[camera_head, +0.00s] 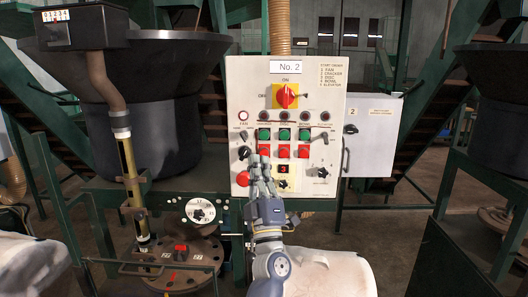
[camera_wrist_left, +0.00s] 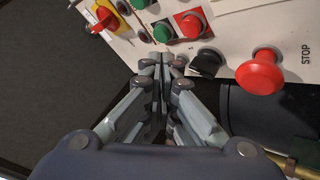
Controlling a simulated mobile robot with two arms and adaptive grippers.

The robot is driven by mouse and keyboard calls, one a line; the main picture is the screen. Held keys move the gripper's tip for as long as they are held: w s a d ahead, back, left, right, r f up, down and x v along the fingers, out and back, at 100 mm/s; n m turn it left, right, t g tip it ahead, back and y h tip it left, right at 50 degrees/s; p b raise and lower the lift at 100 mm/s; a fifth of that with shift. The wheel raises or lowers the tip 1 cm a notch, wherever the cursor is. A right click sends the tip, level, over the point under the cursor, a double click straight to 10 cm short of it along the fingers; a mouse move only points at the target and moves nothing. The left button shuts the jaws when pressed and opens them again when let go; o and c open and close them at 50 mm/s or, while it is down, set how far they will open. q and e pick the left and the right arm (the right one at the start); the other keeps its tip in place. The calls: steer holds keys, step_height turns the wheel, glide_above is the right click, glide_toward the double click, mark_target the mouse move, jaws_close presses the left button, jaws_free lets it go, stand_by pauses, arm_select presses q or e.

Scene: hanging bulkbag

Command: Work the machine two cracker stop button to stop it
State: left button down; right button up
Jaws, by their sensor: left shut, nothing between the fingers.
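The No. 2 control panel (camera_head: 238,90) stands upright in front of me. Its row of red square buttons sits below a row of green ones. The leftmost red button (camera_head: 264,150) appears to be the cracker stop; its small label is not readable. In the left wrist view, this red button (camera_wrist_left: 190,22) is beside the leftmost green button (camera_wrist_left: 163,32). My left gripper (camera_head: 260,160) is shut and empty, pointing at the panel just below the red button. In the wrist view its fingertips (camera_wrist_left: 164,60) look apart from that button; contact cannot be confirmed. My right gripper is not in view.
A red mushroom button (camera_head: 243,178) and a black knob (camera_head: 243,152) are close to the left of the fingers. The yellow-backed main switch (camera_head: 286,96) is above. A black hopper (camera_head: 150,120) stands at left.

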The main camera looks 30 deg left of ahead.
arm_select(q)
steer(key=shift+s+d, duration=0.6)
steer(key=shift+s, duration=0.35)
